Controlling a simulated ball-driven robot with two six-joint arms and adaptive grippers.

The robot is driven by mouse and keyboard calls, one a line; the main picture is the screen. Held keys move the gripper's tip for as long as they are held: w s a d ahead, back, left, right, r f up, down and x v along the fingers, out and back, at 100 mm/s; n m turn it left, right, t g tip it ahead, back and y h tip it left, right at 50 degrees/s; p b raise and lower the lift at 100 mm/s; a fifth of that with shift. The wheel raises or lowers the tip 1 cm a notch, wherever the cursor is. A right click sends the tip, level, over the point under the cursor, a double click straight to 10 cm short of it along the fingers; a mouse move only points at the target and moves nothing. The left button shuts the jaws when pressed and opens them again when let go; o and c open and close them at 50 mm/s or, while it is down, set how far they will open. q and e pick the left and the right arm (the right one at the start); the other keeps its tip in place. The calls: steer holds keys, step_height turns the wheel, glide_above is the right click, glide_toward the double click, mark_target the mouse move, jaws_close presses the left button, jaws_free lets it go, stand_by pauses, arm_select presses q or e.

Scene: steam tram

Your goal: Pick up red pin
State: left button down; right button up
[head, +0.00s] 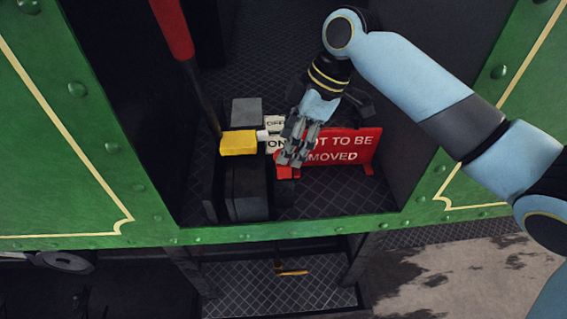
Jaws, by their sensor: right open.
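A small red piece (288,173), which may be the red pin, shows just below the fingertips of my right gripper (291,158). It sits beside a dark block near the front of the green doorway, and its upper part is hidden by the fingers. My right gripper is open, comes down from the upper right and points at this piece. I cannot tell whether the fingers touch it. My left gripper is not in view.
A red sign (345,148) stands right behind the fingers. A yellow block (238,144) with a white tip is to the left, on dark boxes (246,185). A red-topped lever (172,28) rises at the left. Green walls (75,130) flank the opening; a step (325,290) lies below.

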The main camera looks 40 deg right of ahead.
mark_target(284, 170)
steer(key=x, duration=0.2)
steer(key=p+x, duration=0.1)
steer(key=x, duration=0.3)
steer(key=shift+s+d+f+p, duration=0.1)
steer(key=shift+d+f+p, duration=0.15)
steer(key=shift+p, duration=0.1)
steer(key=shift+c, duration=0.2)
jaws_close()
